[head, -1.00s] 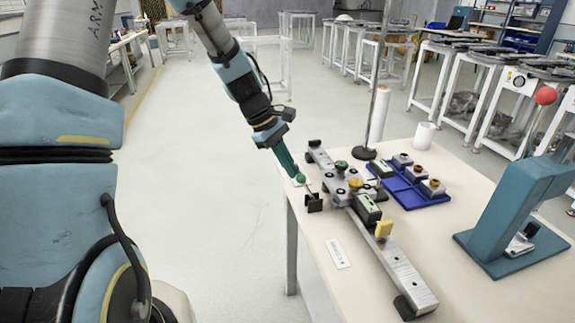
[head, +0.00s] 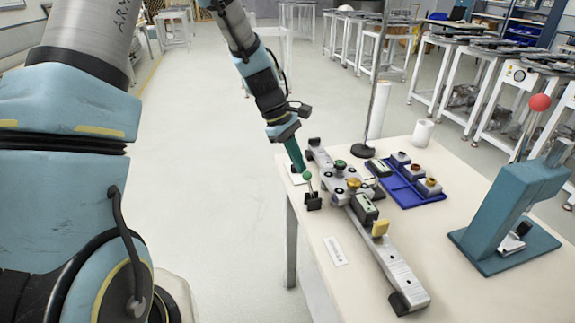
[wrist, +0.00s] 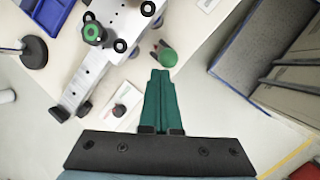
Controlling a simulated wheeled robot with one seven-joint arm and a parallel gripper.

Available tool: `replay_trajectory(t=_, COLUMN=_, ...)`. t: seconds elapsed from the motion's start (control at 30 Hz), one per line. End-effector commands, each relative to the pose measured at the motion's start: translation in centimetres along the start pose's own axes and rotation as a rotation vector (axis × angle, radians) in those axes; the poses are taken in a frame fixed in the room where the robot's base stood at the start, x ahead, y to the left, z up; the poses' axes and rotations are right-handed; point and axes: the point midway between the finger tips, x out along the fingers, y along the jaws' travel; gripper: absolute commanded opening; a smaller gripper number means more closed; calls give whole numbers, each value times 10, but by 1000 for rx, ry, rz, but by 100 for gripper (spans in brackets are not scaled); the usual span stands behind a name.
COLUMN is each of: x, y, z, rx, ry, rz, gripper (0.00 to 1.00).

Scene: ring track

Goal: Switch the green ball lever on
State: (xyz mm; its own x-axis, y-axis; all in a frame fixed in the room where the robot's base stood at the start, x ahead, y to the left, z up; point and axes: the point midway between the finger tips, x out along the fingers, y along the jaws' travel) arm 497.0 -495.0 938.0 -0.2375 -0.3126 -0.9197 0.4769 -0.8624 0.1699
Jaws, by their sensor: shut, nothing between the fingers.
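The green ball lever (head: 307,175) stands on a small black base near the table's left edge. Its thin stem leans slightly left in the head view. My gripper (head: 299,168) has slim teal fingers, closed together and empty, pointing down just behind and left of the ball. In the wrist view the green ball (wrist: 168,57) sits right at the tips of my gripper (wrist: 160,72). I cannot tell whether they touch. The lever's base is mostly hidden under the ball there.
A grey rail fixture (head: 396,262) with knobs and a yellow tab lies right of the lever. A blue tray (head: 421,199) holds several parts. A teal press (head: 515,215) with a red ball handle (head: 540,102) stands right. A metal pole (head: 378,85) rises behind.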

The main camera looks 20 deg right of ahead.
Motion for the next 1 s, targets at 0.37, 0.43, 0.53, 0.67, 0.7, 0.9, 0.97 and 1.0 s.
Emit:
replay_trajectory(t=0.37, x=4, y=19, z=13, rx=-1, ry=0, rz=-1, gripper=0)
replay_trajectory(t=0.43, x=4, y=19, z=13, rx=0, ry=0, rz=0, gripper=0)
replay_trajectory(t=0.53, x=3, y=19, z=13, rx=0, ry=0, rz=0, gripper=0)
replay_trajectory(t=0.67, x=0, y=20, z=15, rx=0, ry=0, rz=0, gripper=0)
replay_trajectory(t=0.7, x=-2, y=20, z=15, rx=0, ry=0, rz=0, gripper=0)
replay_trajectory(t=0.9, x=-11, y=22, z=19, rx=0, ry=0, rz=0, gripper=0)
replay_trajectory(t=0.97, x=-12, y=22, z=19, rx=0, ry=0, rz=0, gripper=0)
replay_trajectory(t=1.0, x=-12, y=22, z=19, rx=0, ry=0, rz=0, gripper=0)
